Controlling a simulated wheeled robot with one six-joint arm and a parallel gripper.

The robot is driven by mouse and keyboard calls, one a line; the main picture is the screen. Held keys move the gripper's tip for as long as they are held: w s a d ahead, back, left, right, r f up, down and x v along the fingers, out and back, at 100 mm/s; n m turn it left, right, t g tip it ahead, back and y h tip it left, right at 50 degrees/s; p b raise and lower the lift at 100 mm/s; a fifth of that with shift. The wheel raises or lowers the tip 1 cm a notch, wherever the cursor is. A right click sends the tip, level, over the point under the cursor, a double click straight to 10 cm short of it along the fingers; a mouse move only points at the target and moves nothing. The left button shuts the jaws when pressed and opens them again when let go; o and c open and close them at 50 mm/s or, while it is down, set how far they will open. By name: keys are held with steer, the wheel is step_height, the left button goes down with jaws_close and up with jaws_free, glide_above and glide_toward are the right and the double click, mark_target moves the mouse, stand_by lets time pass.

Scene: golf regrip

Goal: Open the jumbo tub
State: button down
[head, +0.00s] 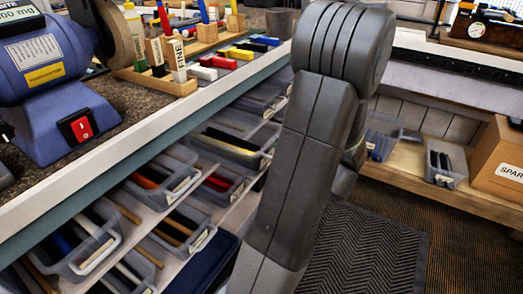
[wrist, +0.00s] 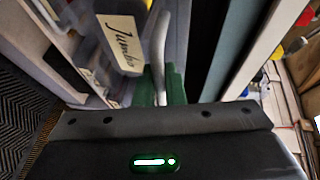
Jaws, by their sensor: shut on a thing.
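The jumbo tub (wrist: 100,45) is in the upper left of the wrist view, a translucent tub with a cream label reading "Jumbo" (wrist: 122,42). My gripper (wrist: 162,85) has green fingers, one on each side of a thin pale upright strip (wrist: 161,45) beside the label. The fingers are shut on this strip, which looks like the tub's handle or front lip. In the head view my arm crosses the middle and hides the gripper. I cannot pick out the jumbo tub there.
Labelled tubs (head: 160,185) fill the sloping shelves under the workbench edge (head: 150,140). A blue bench grinder (head: 50,90) stands on the bench at left. A cardboard box (head: 500,160) and a small tub (head: 445,165) sit on a low shelf at right. A dark mat (head: 370,250) covers the floor.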

steer(key=s+d+b, duration=0.1)
steer(key=s+d, duration=0.3)
steer(key=d, duration=0.1)
steer(key=shift+d, duration=0.2)
steer(key=c, duration=1.5)
jaws_free()
steer(key=p+v, duration=0.1)
steer(key=v, duration=1.2)
steer(key=shift+s+d+r+p, duration=0.15)
steer(key=shift+s+d+p, duration=0.1)
steer(key=shift+s+p, duration=0.1)
steer(key=b+x, duration=0.2)
steer(key=x, duration=1.2)
